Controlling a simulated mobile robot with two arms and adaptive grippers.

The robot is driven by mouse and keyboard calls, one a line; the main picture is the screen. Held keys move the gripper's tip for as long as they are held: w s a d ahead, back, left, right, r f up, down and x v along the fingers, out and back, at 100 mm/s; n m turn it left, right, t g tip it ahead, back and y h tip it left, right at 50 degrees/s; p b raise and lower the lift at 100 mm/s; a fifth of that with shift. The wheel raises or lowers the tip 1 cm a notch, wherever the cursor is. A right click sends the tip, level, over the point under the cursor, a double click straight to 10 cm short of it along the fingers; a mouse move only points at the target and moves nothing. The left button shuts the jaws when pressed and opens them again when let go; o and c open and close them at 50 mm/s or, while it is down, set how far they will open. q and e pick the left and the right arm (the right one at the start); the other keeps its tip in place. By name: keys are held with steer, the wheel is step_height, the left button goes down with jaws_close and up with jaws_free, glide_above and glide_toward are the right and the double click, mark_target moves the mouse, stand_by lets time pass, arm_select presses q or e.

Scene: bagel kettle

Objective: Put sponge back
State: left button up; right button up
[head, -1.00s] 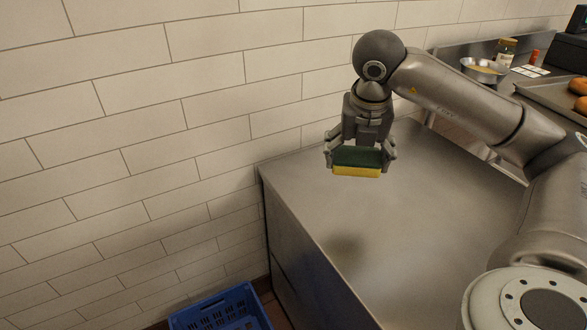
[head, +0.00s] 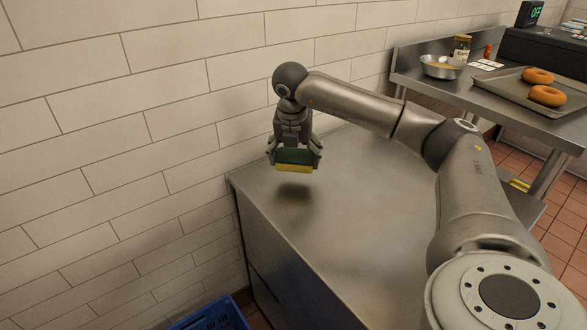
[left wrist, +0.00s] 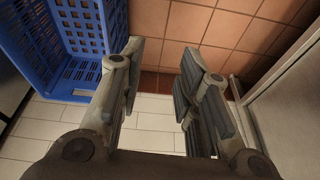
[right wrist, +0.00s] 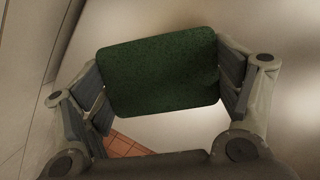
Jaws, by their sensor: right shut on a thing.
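The sponge (head: 294,168) is yellow below with a green scouring side on top. My right gripper (head: 295,158) is shut on the sponge and holds it above the steel counter (head: 350,200), near its left end. A dark shadow lies on the counter below it. In the right wrist view, the sponge's green face (right wrist: 160,72) fills the space between the two fingers. My left gripper (left wrist: 158,85) shows only in the left wrist view. Its fingers are apart with nothing between them, above tiled surfaces and beside a blue crate.
The blue crate (head: 222,318) stands on the floor left of the counter. The tiled wall (head: 100,120) runs behind the counter. At the right, a steel table carries a bowl (head: 442,67), a jar (head: 462,47) and a tray (head: 510,90) with two bagels. The counter top is otherwise clear.

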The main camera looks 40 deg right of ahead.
mark_target(293, 177)
steer(key=shift+w+f, duration=0.2)
steer(key=shift+f, duration=0.05)
steer(key=x, duration=0.3)
steer(key=shift+a+f+b, duration=0.15)
steer(key=shift+f+b, duration=0.05)
steer(key=shift+b, duration=0.2)
arm_select(q)
steer(key=v, duration=0.2)
steer(key=shift+w+r, duration=0.15)
steer(key=shift+r, duration=0.3)
arm_select(e)
steer(key=shift+f, duration=0.15)
arm_select(q)
steer(key=shift+r, duration=0.1)
arm_select(e)
steer(key=shift+f, duration=0.1)
steer(key=o, duration=0.8)
arm_select(q)
steer(key=shift+r, duration=0.2)
